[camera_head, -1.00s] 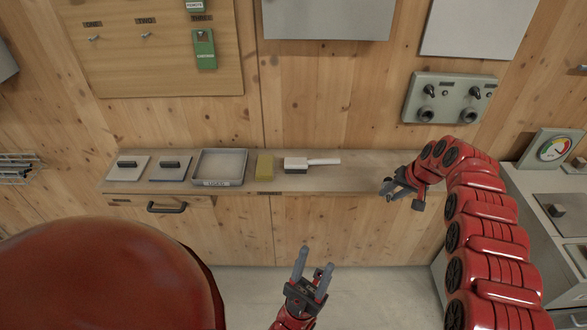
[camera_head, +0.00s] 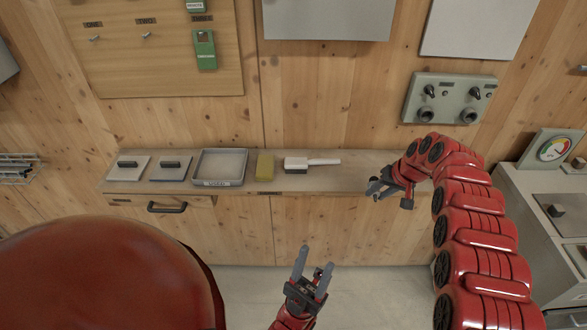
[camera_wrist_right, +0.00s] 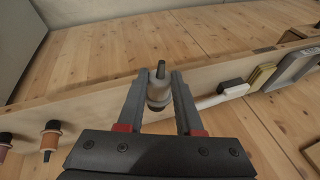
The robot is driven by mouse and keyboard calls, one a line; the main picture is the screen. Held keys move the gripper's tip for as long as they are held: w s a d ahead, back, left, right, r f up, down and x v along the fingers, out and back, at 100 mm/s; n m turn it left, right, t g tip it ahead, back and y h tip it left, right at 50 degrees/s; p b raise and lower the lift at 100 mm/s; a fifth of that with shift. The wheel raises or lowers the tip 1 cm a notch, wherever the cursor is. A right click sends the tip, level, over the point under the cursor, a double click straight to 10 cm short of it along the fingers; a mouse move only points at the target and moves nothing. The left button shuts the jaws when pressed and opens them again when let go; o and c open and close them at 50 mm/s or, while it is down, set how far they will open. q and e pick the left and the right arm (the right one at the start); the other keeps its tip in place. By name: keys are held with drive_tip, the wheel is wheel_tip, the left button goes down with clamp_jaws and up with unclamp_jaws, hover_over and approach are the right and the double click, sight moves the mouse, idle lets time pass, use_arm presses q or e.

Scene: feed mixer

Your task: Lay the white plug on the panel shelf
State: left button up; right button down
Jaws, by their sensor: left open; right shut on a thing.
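The white plug (camera_wrist_right: 159,88), whitish-grey with a dark pin, is between the fingers of my right gripper (camera_wrist_right: 158,82) in the right wrist view. That gripper is shut on it. In the head view my right gripper (camera_head: 384,190) is over the front right part of the wooden shelf (camera_head: 335,183) below the wall panel; the plug cannot be made out there. Whether it touches the shelf is unclear. My left gripper (camera_head: 311,275) is open and empty, low in front of the shelf.
A white-handled brush (camera_head: 312,163), a yellow sponge (camera_head: 265,167), a grey tray (camera_head: 220,167) and two lidded plates (camera_head: 128,168) lie along the shelf. Two brown plugs (camera_wrist_right: 50,137) show at left in the wrist view. A socket box (camera_head: 448,100) hangs on the wall.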

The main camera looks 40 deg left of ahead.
drive_tip(key=shift+n+g, duration=0.4)
drive_tip(key=shift+n, duration=0.4)
drive_tip(key=shift+s+a+r, duration=0.1)
drive_tip(key=shift+s+a, duration=0.6)
drive_tip(key=shift+a, duration=0.2)
drive_tip(key=shift+s+a, duration=0.7)
drive_tip(key=shift+a, duration=0.15)
